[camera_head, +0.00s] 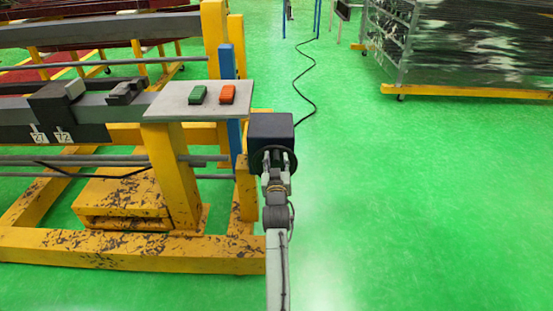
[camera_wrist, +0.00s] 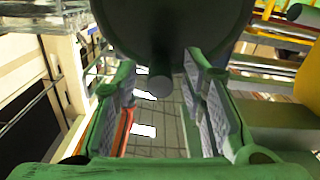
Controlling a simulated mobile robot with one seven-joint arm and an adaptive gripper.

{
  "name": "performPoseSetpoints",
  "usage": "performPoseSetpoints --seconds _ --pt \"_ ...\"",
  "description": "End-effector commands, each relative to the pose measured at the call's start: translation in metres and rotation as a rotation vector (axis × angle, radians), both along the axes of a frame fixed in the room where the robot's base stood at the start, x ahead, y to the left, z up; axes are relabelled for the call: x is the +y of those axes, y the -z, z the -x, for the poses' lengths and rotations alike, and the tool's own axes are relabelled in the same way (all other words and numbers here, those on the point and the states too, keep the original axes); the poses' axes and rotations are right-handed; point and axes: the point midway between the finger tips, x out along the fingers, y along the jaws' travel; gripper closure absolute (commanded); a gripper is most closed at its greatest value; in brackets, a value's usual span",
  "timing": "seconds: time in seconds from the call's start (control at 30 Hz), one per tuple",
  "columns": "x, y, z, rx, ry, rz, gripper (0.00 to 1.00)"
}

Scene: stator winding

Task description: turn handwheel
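The handwheel (camera_head: 255,157) is a dark round wheel on the front of a dark box (camera_head: 270,126) at the right end of the yellow machine. In the wrist view the handwheel (camera_wrist: 175,25) fills the top middle as a large dark disc, its upper part cut off by the frame. A short round stub (camera_wrist: 160,84) sticks out below its centre. My gripper (camera_head: 276,160) is at the wheel's front. In the wrist view my gripper (camera_wrist: 160,75) is open, one finger on each side of the stub, with visible gaps. Whether the fingertips touch the wheel's rim is unclear.
A grey panel (camera_head: 180,108) with a green button (camera_head: 198,95) and an orange button (camera_head: 228,94) stands left of the box. A yellow frame (camera_head: 120,250) lies low at left. A black cable (camera_head: 308,95) runs behind. The green floor (camera_head: 420,210) at right is clear.

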Motion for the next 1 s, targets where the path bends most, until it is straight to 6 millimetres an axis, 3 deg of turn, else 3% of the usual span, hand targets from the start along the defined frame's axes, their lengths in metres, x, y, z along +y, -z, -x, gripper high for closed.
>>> performPoseSetpoints --seconds 0.33,0.9,1.0 --pt "0.0001 0.0002 -0.0038 0.000 0.000 0.000 0.63" --pt "0.0003 0.0002 -0.0035 0.000 0.000 0.000 1.00" --pt "0.0003 0.0002 -0.0035 0.000 0.000 0.000 1.00"
